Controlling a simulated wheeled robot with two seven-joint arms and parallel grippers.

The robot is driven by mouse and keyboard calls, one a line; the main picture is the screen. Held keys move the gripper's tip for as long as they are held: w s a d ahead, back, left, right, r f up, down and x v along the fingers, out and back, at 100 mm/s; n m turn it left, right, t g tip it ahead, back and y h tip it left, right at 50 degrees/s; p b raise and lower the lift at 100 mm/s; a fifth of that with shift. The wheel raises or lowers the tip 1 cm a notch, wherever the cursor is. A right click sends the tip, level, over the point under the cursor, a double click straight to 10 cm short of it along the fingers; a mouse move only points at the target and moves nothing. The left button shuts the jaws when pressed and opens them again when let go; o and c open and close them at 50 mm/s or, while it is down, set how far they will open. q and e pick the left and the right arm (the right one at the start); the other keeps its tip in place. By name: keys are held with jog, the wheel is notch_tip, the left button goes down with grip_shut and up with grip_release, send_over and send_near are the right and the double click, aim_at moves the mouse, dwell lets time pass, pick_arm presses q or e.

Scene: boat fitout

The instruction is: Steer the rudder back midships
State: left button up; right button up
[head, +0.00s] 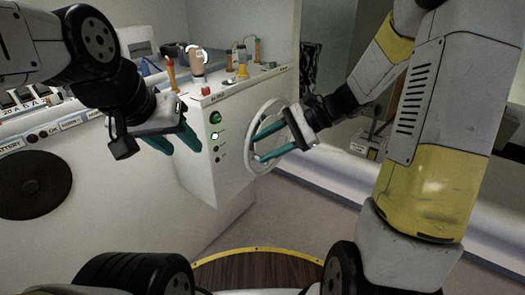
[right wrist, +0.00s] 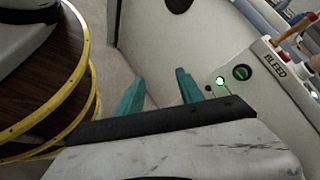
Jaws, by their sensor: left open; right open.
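A pale steering wheel (head: 250,140) stands on the right-hand side of a white console (head: 210,165). My right gripper (head: 257,147) is open in front of the wheel, its teal fingers overlapping the wheel in the head view. I cannot tell whether they touch it. In the right wrist view the two teal fingers (right wrist: 160,85) are apart, and no wheel can be made out. My left gripper (head: 177,143) is open and empty in front of the console's left side. No rudder angle reading can be made out.
The console has a green button (head: 215,117), a lit lamp (head: 214,135) and orange-handled levers (head: 171,75) on top. The right wrist view shows the green button (right wrist: 242,72) and a BLEED label (right wrist: 272,63). Grey floor (head: 290,210) lies open below.

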jog(key=w+f+m+t+y, duration=0.2)
jog(key=w+f+m+y, duration=0.15)
jog(key=w+f, duration=0.2)
jog(key=m+t+h, duration=0.1)
jog(key=m+t, duration=0.8)
jog(key=m, duration=0.5)
send_near(268, 163)
jog(key=x, duration=1.2)
jog(key=shift+w+d, duration=0.1)
jog(key=shift+d, duration=0.05)
grip_shut()
